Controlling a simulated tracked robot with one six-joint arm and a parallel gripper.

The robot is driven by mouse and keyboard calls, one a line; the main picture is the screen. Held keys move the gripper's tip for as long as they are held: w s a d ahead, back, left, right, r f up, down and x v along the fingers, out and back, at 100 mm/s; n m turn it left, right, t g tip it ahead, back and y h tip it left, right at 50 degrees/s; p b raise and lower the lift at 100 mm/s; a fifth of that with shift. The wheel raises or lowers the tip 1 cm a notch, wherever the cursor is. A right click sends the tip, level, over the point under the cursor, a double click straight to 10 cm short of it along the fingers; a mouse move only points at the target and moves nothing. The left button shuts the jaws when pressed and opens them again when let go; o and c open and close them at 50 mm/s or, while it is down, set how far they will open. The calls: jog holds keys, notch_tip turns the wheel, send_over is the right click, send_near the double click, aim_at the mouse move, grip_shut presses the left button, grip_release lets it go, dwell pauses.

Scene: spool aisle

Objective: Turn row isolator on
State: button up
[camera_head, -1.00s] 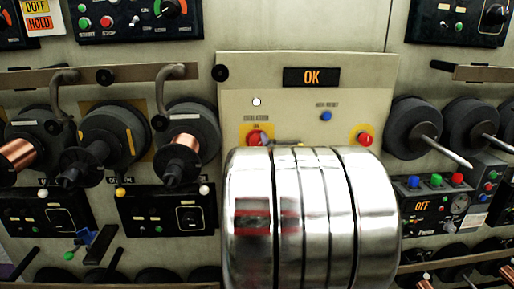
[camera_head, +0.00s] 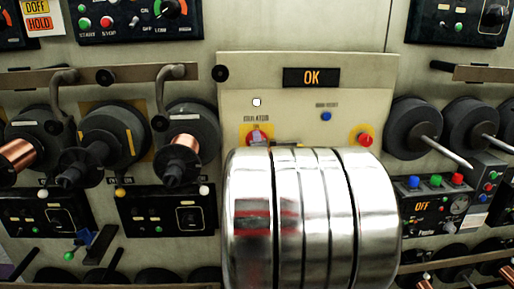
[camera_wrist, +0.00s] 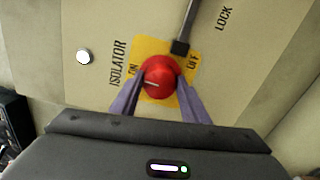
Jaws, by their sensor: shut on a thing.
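The row isolator is a round red knob (camera_wrist: 158,78) on a yellow plate (camera_wrist: 150,46), lettered ISOLATOR, with ON at its left and OFF at its right in the wrist view. A short pale line marks the knob's face and lies toward the ON side. My gripper (camera_wrist: 157,86) is shut on the knob, with one purple finger on each side. In the head view the knob (camera_head: 250,133) shows just above my shiny arm, which hides the plate's lower part. A small white lamp (camera_wrist: 83,57) sits left of the ISOLATOR lettering.
A dark rod (camera_wrist: 186,25) ends beside the knob, near LOCK lettering.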

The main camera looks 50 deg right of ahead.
jog(key=shift+f+n, duration=0.1)
jog(key=shift+n, duration=0.4)
jog(key=o, duration=0.7)
jog(key=shift+w, duration=0.1)
jog(key=o, duration=0.4)
jog(key=shift+c, duration=0.2)
jog(key=shift+a, duration=0.1)
jog(key=v, duration=1.3)
jog(key=shift+s+a, duration=0.2)
jog(key=shift+s, duration=0.15)
